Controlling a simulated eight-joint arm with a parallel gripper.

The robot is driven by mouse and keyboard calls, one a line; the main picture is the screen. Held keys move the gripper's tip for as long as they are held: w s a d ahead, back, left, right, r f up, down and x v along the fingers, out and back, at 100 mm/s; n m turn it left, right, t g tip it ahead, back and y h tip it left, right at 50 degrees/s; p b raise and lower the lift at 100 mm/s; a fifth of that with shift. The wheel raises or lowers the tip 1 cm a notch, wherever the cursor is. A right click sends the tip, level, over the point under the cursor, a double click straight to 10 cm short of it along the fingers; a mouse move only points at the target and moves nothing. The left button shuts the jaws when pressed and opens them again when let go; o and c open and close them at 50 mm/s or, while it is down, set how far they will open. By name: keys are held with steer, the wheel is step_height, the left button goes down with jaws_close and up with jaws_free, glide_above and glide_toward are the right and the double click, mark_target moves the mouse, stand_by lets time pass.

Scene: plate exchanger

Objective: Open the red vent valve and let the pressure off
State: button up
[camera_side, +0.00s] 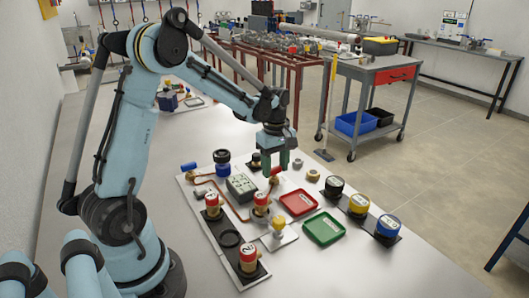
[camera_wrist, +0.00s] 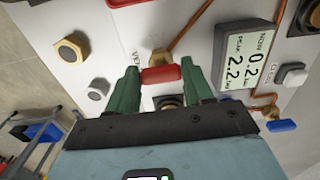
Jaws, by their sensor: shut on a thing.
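The red vent valve (camera_wrist: 161,76) shows in the wrist view as a red bar handle on a brass body, beside partly hidden "VENT" lettering on the white panel. My gripper (camera_wrist: 160,70) has its green fingers on either side of the handle and is shut on it. In the side view my gripper (camera_side: 279,171) reaches down at the far right of the panel, with a bit of the red handle (camera_side: 275,171) showing by the fingers. The gauge (camera_wrist: 248,60) appears to read NOW 0.2 and PEAK 2.2. It also stands on the panel in the side view (camera_side: 241,187).
A red tray (camera_side: 298,203) and a green tray (camera_side: 323,229) lie right of the panel. Black, yellow and blue-topped cylinders (camera_side: 358,205) stand beyond them. Two loose nuts (camera_side: 313,176) lie near my gripper.

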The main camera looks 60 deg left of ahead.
mark_target(275, 168)
steer(key=o, duration=1)
steer(key=shift+o, duration=0.2)
step_height(275, 168, up, 12)
steer(key=s+d+f+m+t, duration=0.1)
steer(key=s+d+m+t, duration=0.2)
steer(key=s+d+m, duration=0.2)
steer(key=s+d+f+m+t, duration=0.1)
steer(key=s+d+m+t, duration=0.3)
steer(key=d+m, duration=0.6)
steer(key=shift+s+m, duration=0.8)
steer(key=shift+m, duration=0.8)
stand_by(1.3)
